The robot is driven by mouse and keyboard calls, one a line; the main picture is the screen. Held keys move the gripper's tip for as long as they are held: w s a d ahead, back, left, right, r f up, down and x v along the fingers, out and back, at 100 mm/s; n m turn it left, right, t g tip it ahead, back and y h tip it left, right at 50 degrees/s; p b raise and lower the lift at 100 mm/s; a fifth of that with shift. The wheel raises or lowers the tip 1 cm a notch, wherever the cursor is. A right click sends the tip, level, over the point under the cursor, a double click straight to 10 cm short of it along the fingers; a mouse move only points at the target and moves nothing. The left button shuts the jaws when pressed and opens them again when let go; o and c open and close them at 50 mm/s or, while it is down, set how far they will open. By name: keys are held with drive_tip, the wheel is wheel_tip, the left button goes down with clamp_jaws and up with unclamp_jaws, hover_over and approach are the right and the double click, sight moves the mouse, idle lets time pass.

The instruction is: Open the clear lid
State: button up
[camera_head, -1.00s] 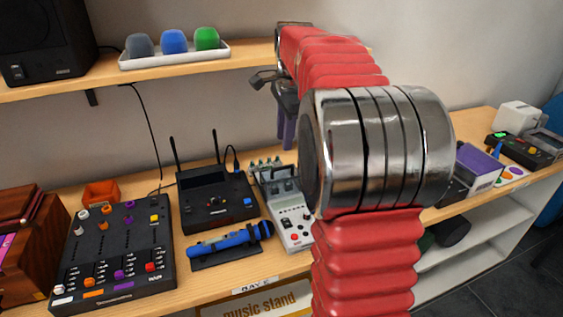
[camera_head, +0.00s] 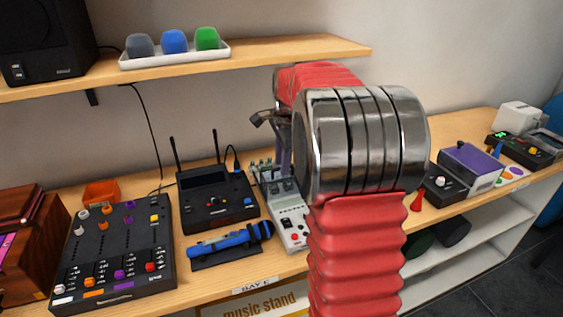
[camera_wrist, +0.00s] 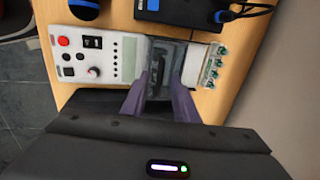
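A pale instrument (camera_wrist: 126,58) with a red button, a knob and a small screen lies on the wooden bench in the wrist view. It also shows in the head view (camera_head: 292,222), partly behind my arm. A clear, dark-looking lid (camera_wrist: 166,58) covers its middle section. My gripper (camera_wrist: 159,82) has two purple fingers standing apart at the lid's near side, with nothing held between them. Whether the fingertips touch the lid cannot be told. In the head view the fingers are mostly hidden by my arm.
A black receiver with antennas (camera_head: 212,195) and a blue microphone (camera_head: 225,240) on a dark stand are left of the instrument. A mixer (camera_head: 115,250) is farther left. A shelf (camera_head: 300,48) hangs above. Right of my arm stands a purple-topped box (camera_head: 470,165).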

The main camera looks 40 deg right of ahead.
drive_tip(key=shift+c, duration=0.4)
clamp_jaws()
idle(0.9)
